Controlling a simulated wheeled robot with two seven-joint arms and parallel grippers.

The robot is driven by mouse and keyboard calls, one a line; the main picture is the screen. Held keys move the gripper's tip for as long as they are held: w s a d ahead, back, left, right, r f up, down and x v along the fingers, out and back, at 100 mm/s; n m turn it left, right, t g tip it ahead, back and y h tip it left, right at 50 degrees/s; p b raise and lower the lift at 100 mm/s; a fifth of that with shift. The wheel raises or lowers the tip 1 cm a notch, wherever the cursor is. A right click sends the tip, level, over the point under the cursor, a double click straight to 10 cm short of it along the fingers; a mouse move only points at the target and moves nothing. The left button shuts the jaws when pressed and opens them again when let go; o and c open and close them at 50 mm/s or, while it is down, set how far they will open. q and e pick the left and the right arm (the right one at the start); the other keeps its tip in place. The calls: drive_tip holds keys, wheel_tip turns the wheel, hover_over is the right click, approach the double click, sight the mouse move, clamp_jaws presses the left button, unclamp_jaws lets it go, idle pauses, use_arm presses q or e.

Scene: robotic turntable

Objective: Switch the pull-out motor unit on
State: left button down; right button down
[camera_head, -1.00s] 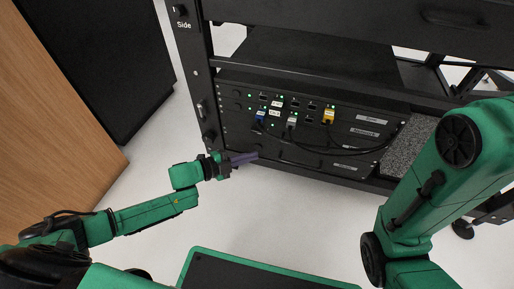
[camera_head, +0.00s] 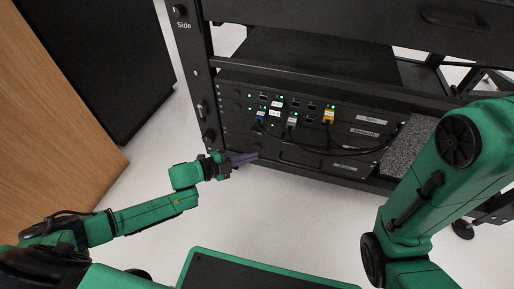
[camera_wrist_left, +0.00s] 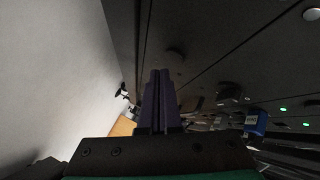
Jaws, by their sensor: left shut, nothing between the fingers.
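A dark rack (camera_head: 320,170) holds stacked black units, each with a small blurred label at its right end. The lowest unit, with a wide handle (camera_head: 300,157), may be the pull-out motor unit; its label is too small to read. My left gripper (camera_head: 256,156) is shut and empty, its purple fingers pointing right at the lower left front of these units. In the left wrist view the fingertips (camera_wrist_left: 157,73) lie close beside the dark panel, near a round dark knob (camera_wrist_left: 174,54). I cannot tell whether they touch it. My right gripper is out of view.
Blue (camera_head: 260,116), grey (camera_head: 291,121) and yellow (camera_head: 328,116) plugs with dark cables hang across the unit fronts, among green lights. A rack post (camera_head: 196,75) stands at the left. White floor (camera_head: 250,215) is free in front.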

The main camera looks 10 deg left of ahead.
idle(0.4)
use_arm(q)
drive_tip(key=shift+w, duration=0.45)
drive_tip(key=shift+w, duration=0.4)
idle(0.4)
drive_tip(key=shift+s+p, duration=0.45)
drive_tip(key=shift+s, duration=0.4)
